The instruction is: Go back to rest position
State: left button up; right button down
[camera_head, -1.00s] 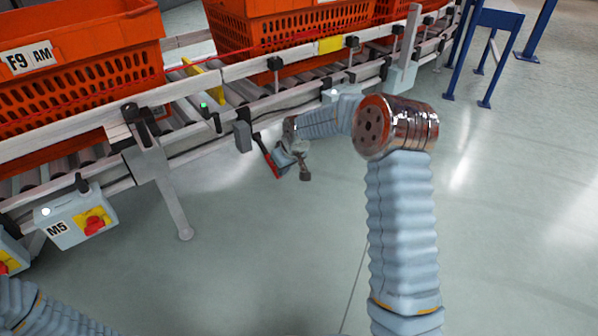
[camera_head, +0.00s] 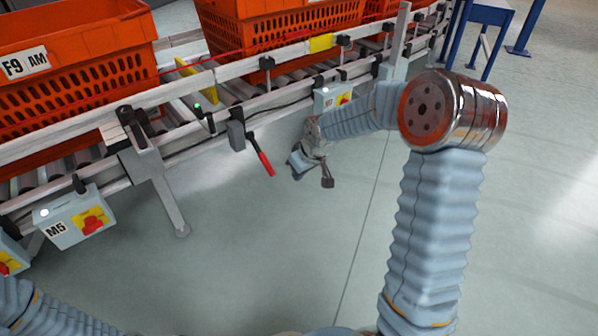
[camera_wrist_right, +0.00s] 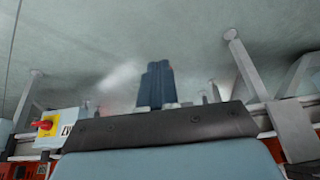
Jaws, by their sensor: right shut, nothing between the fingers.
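My right arm comes up from the bottom right in the head view and bends left at a shiny metal joint. Its gripper (camera_head: 300,168) hangs in open space over the floor, in front of the conveyor and to the right of a red-handled lever (camera_head: 261,158). In the right wrist view its dark fingers (camera_wrist_right: 157,84) are together with nothing between them. My left arm shows only as grey sleeve at the bottom left of the head view; its gripper is out of view.
Orange totes (camera_head: 75,70) stand on a roller conveyor with a pale metal rail (camera_head: 225,75). A conveyor leg (camera_head: 165,195) and a grey M5 control box (camera_head: 75,215) project toward me. A blue stand (camera_head: 487,18) is at the back right. The floor in front is clear.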

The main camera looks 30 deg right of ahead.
jog(key=shift+f, duration=0.1)
jog(key=s+a+f+m+g+y, duration=0.1)
jog(key=s+a+f, duration=0.35)
jog(key=f, duration=0.25)
jog(key=s+a+f+g+y, duration=0.1)
jog(key=s+a+f, duration=0.2)
jog(key=a+f, duration=0.25)
jog(key=s+a+f+m+g, duration=0.1)
jog(key=s+a+f+m, duration=0.1)
jog(key=s+a+f, duration=0.45)
jog(key=s+a+f+m+g, duration=0.15)
jog(key=s+f, duration=0.25)
jog(key=s, duration=0.5)
pick_arm(q)
notch_tip(320, 180, up, 12)
jog(key=p, duration=1.2)
jog(key=shift+s+d, duration=0.2)
jog(key=shift+d, duration=0.1)
pick_arm(e)
notch_tip(320, 180, up, 12)
jog(key=s+a+y, duration=0.1)
jog(key=shift+t, duration=0.35)
jog(key=shift+a+f+n, duration=0.1)
jog(key=shift+n, duration=0.15)
pick_arm(q)
jog(key=shift+o, duration=0.3)
jog(key=shift+r, duration=0.1)
